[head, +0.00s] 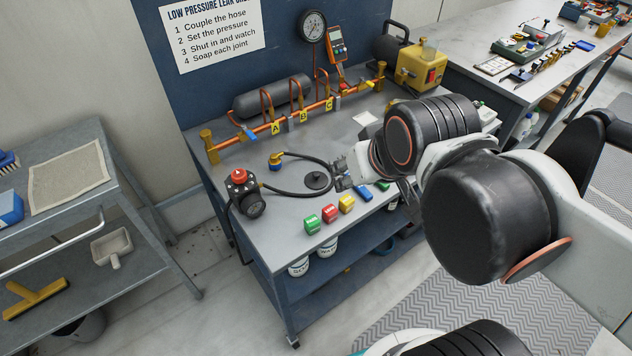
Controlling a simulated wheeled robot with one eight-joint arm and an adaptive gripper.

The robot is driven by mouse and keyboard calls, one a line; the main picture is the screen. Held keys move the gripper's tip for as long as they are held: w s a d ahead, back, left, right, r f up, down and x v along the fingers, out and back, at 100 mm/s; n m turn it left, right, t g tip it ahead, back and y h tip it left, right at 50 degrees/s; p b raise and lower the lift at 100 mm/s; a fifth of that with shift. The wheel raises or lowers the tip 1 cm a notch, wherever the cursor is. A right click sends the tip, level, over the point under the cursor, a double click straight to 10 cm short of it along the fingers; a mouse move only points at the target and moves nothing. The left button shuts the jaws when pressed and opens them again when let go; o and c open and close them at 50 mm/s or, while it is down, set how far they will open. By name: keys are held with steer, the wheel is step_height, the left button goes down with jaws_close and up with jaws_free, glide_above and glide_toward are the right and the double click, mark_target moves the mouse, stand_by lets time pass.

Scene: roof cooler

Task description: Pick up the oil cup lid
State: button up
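A dark round disc with a small raised centre (318,180) lies flat on the grey bench top. It looks like the oil cup lid, but it is too small to be sure. My gripper (342,173) is just to the right of the disc, pointing left towards it. Its fingertips look parted, with nothing visible between them. I cannot tell its exact height above the bench. My wrist and arm hide the bench to the right of the gripper.
A black hose (300,193) loops around the disc from a red-topped regulator (241,186). Green, red and yellow blocks (330,213) line the front edge. A copper pipe manifold (290,122) and a yellow pump (420,68) stand behind. Bare bench lies behind the hose.

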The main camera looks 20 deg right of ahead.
steer(key=n+g+p, duration=0.3)
steer(key=g, duration=0.4)
glide_above(316, 173)
step_height(316, 173, down, 17)
steer(key=shift+s+a+r, duration=0.1)
step_height(316, 173, down, 5)
steer(key=b, duration=0.2)
steer(key=shift+b, duration=0.4)
jaws_close()
